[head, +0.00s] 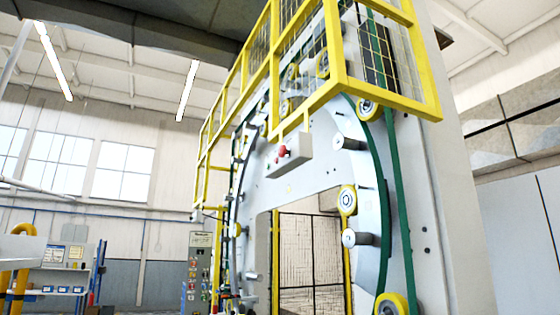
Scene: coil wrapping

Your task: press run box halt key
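A small light-grey box (292,160) is fixed to the front of the large grey ring-shaped machine, just below its yellow guard. A round red key (283,151) sticks out from the box's left part. I cannot read any label on the box, and any other keys on it are too small to tell. Neither of my grippers is in the head view, so I see nothing touching the box or the red key.
The machine's yellow mesh guard (342,85) hangs above the box. Yellow-rimmed rollers (347,200) and a green belt (398,200) lie to its right. A grey panel (198,268) with several coloured buttons stands lower left. A shelf (62,280) stands at far left.

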